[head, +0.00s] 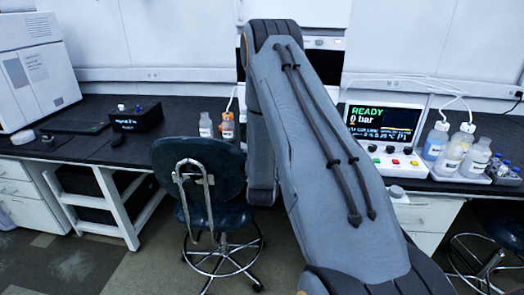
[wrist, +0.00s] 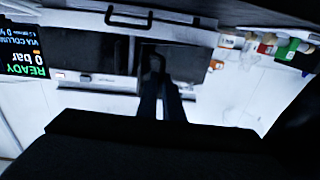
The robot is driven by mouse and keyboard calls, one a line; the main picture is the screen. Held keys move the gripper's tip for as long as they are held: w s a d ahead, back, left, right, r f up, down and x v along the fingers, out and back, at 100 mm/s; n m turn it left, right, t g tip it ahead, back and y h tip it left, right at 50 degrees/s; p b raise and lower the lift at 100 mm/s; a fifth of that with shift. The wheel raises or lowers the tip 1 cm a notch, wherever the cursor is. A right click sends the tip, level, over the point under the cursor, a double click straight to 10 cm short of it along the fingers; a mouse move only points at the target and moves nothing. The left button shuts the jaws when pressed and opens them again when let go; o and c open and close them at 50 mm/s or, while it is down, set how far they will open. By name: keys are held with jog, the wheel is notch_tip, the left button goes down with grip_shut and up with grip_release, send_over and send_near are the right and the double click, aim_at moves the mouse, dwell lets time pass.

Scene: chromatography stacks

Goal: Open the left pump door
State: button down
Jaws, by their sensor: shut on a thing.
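My gripper (wrist: 158,85) shows in the wrist view, where the picture is upside down. Its two dark fingers are shut on a small dark handle (wrist: 154,60). The handle sits at the edge of a dark door panel (wrist: 185,62), which I take for the left pump door. A second dark panel (wrist: 95,55) lies beside it on the picture's left. I cannot tell whether the gripped door stands ajar. In the head view my arm hides the gripper, the handle and most of the white stack (head: 325,43).
A screen (head: 383,122) reading READY, 0 bar stands right of my arm, with bottles (head: 455,150) in a tray beyond. A chair (head: 200,180) stands left of my arm. Small bottles (head: 206,124) stand on the bench behind it. Another bar handle (wrist: 130,18) shows in the wrist view.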

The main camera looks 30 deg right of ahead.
jog(key=shift+w+a+r, duration=0.25)
jog(key=shift+w+a, duration=0.05)
jog(key=shift+w, duration=0.1)
jog(key=c, duration=1.9)
grip_release()
jog(key=shift+w+a+f, duration=0.1)
jog(key=shift+f, duration=0.05)
jog(key=b+v, duration=0.1)
jog(key=v, duration=0.6)
jog(key=shift+s+b, duration=0.3)
jog(key=shift+s, duration=0.25)
